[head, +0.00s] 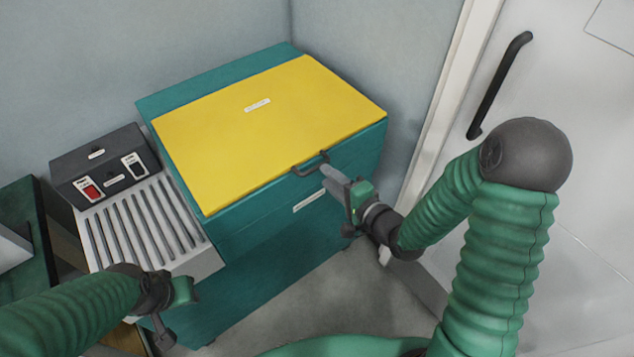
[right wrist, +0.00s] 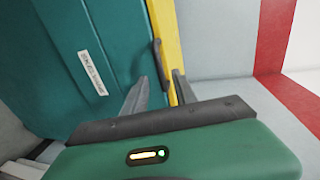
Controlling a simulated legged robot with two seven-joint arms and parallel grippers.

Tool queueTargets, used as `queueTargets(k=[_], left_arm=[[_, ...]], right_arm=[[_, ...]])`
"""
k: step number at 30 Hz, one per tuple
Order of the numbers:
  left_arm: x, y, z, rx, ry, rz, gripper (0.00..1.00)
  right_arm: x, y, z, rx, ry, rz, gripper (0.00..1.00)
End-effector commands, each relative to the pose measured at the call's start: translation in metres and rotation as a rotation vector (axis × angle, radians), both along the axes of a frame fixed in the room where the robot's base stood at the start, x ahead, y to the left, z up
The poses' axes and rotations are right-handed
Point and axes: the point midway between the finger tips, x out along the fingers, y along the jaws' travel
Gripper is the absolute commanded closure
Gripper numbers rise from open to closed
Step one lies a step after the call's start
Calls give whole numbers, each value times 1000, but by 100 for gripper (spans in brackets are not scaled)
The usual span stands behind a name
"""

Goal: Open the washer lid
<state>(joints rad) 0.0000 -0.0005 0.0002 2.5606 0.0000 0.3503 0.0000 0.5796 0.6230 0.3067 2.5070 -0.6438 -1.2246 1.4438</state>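The washer (head: 275,245) is a teal box. Its yellow lid (head: 265,130) lies flat and closed on top. A dark bar handle (head: 310,164) sits at the lid's front edge; it also shows in the right wrist view (right wrist: 160,62). My right gripper (head: 328,178) is open just in front of the handle. In the right wrist view its two fingers (right wrist: 160,92) are apart, with the handle lying ahead of the gap between them; I cannot tell whether they touch it. My left gripper (head: 172,300) is low at the left, away from the lid, its fingers not clear.
A white door with a black handle (head: 500,85) is at the right. Grey floor (head: 335,300) is open in front.

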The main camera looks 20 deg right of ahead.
Motion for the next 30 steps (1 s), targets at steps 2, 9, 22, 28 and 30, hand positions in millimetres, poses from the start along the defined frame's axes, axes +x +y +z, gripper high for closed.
queueTargets(k=[2, 9, 22, 28, 30], left_arm=[[0, 0, -2, 0, 1, 0, 64], [0, 0, -3, 0, -1, 0, 64], [0, 0, -3, 0, 0, 0, 64], [0, 0, -3, 0, 0, 0, 64], [0, 0, -3, 0, 0, 0, 64]], right_arm=[[19, 8, -4, 1, -1, 4, 67], [49, 21, -10, -1, 1, 2, 67], [52, 19, -11, 0, 1, 1, 86], [51, 19, -12, -1, 2, 0, 100], [51, 19, -12, -1, 3, 0, 100]])
